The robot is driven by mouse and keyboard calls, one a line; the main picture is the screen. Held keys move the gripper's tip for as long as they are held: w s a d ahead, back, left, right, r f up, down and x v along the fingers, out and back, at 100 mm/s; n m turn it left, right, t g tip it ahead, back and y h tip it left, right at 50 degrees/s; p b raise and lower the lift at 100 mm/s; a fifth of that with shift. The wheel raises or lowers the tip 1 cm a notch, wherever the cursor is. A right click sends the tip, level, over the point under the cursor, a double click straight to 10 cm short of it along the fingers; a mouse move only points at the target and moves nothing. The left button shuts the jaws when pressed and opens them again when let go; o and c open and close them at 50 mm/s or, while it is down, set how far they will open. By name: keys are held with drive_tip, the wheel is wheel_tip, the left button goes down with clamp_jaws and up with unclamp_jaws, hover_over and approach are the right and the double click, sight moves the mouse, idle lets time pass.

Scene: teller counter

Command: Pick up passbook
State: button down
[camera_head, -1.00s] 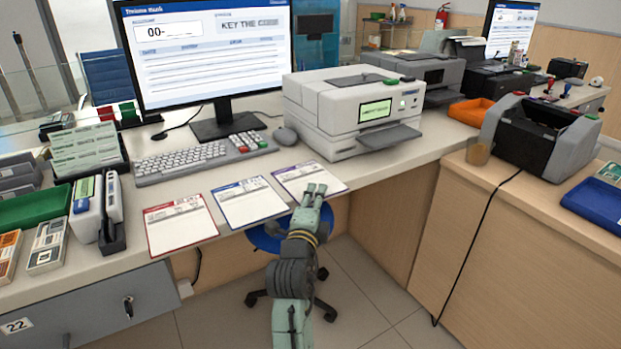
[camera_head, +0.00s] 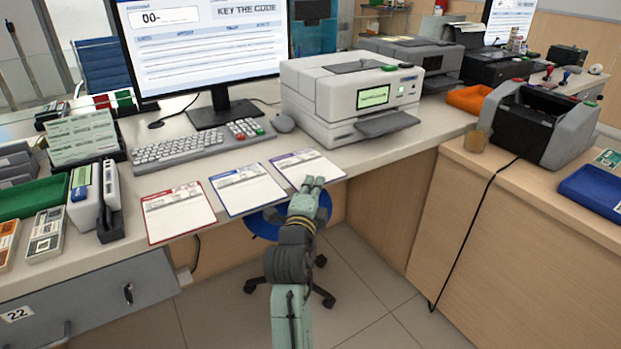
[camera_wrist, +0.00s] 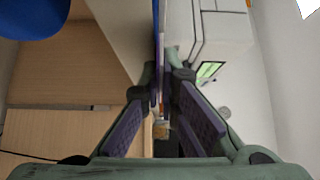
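Three thin white booklets lie side by side along the counter's front edge: one red-bordered (camera_head: 180,218), one blue-bordered (camera_head: 249,193) and one purple-bordered (camera_head: 304,169). Their labels are too small to read, so I cannot tell which is the passbook. My gripper (camera_head: 314,182) is at the front edge of the purple-bordered one, covering a little of it. In the wrist view my gripper (camera_wrist: 166,95) has its purple-padded fingers apart, one on each side of a thin edge-on sheet (camera_wrist: 160,35). A gap shows between the pads. Whether either finger touches the sheet is unclear.
The printer (camera_head: 345,98) stands just behind the purple-bordered booklet. The keyboard (camera_head: 195,150) lies behind the others. A wooden side counter (camera_head: 480,195) rises to the right, with a black cable down its face. A blue-seated chair (camera_head: 265,226) stands below.

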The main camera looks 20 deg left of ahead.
drive_tip(key=shift+r, duration=0.55)
wheel_tip(320, 180, up, 2)
drive_tip(key=shift+r+b, duration=0.1)
drive_tip(key=shift+b, duration=0.2)
drive_tip(key=s+d+r+p, duration=0.1)
drive_tip(key=s+d+p, duration=0.7)
drive_tip(key=d, duration=0.5)
drive_tip(key=shift+s+d+r+p, duration=0.25)
drive_tip(key=shift+d+r+p, duration=0.05)
drive_tip(key=shift+r+p, duration=0.1)
